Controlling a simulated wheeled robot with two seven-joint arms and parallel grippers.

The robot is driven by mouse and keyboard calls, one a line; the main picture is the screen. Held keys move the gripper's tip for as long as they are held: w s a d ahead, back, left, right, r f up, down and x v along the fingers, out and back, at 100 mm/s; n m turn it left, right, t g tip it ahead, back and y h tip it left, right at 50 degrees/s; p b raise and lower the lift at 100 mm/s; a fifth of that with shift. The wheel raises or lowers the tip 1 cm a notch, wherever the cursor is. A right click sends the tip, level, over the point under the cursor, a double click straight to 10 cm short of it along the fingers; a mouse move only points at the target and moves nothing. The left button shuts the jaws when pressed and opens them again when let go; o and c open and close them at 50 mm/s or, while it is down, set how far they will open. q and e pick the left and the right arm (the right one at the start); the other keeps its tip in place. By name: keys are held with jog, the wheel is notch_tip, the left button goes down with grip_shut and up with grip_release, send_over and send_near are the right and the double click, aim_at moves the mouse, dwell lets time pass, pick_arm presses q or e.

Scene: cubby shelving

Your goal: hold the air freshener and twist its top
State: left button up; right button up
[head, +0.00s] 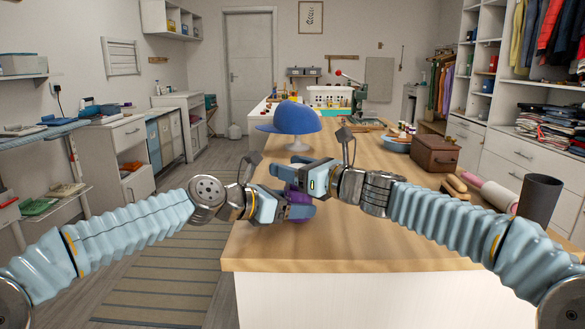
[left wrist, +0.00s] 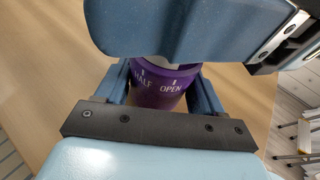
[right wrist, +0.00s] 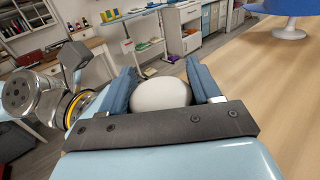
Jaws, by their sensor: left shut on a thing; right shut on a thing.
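The air freshener has a purple body marked HALF and OPEN, seen in the left wrist view (left wrist: 160,92), and a white rounded top, seen in the right wrist view (right wrist: 161,94). In the head view its purple body (head: 300,205) shows between my grippers at the near left part of the table. My left gripper (head: 292,208) is shut on the purple body. My right gripper (head: 303,172) is above it, shut on the white top. My grippers hide most of the air freshener in the head view. I cannot tell whether its base touches the table.
The wooden table (head: 380,235) is bare in front of my grippers. A blue cap (head: 290,118) on a white stand is behind them. A brown box (head: 435,153), a dark cup (head: 539,197) and a pink-and-white roll (head: 497,195) are to the right.

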jog(key=n+g+y, duration=0.1)
jog(key=n+g, duration=0.1)
jog(key=n+g+y, duration=0.1)
jog(key=g+y, duration=0.1)
jog(key=g, duration=0.1)
jog(key=shift+s+a+n, duration=0.15)
jog(key=shift+s+n, duration=0.05)
jog(key=shift+n, duration=0.2)
jog(key=shift+s+n+g+y, duration=0.25)
jog(key=shift+n+g, duration=0.75)
jog(key=shift+g, duration=0.6)
jog(key=shift+s+n+g+y, duration=0.1)
jog(key=shift+n+g+y, duration=0.15)
jog(key=shift+n+g, duration=1.05)
jog(key=shift+s+g, duration=0.1)
jog(key=shift+g, duration=0.5)
jog(key=o, duration=1)
jog(key=d, duration=1.2)
jog(key=shift+w, duration=0.2)
